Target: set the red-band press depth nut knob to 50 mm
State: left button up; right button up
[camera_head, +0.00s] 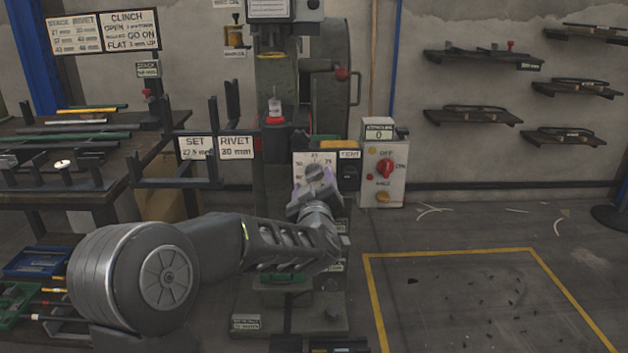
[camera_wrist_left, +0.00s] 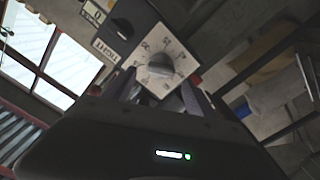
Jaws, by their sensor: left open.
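The wrist view shows the knob (camera_wrist_left: 160,66) and the dial plate (camera_wrist_left: 146,40) close up and tilted. My left gripper (camera_head: 314,193) is right in front of the dial and partly covers it. Its two fingers are spread and point at the knob, one on each side in the wrist view (camera_wrist_left: 160,92). I cannot tell whether they touch it. The pointer's exact reading is too small to make out. My right gripper is not in view.
Signs reading SET and RIVET (camera_head: 236,148) hang at left, near a rack table (camera_head: 50,197). Floor at right is mostly clear.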

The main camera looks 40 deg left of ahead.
aim_at(316, 176)
pick_arm(q)
jog(key=shift+x, duration=1.65)
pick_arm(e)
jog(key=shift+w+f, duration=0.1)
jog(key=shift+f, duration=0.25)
pick_arm(q)
jog(key=shift+c, duration=0.3)
jog(key=c, duration=1.3)
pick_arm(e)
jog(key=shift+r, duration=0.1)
pick_arm(q)
jog(key=m+p, duration=0.3)
jog(key=shift+d+r, duration=0.1)
jog(key=shift+r, duration=0.15)
jog(key=m+p, duration=0.4)
jog(key=m, duration=0.1)
jog(key=shift+w+d+p, duration=0.1)
jog(key=shift+w+p, duration=0.05)
jog(key=shift+p, duration=0.25)
jog(key=shift+f+m+p, duration=0.2)
jog(key=shift+m+p, duration=0.7)
jog(key=shift+m, duration=0.6)
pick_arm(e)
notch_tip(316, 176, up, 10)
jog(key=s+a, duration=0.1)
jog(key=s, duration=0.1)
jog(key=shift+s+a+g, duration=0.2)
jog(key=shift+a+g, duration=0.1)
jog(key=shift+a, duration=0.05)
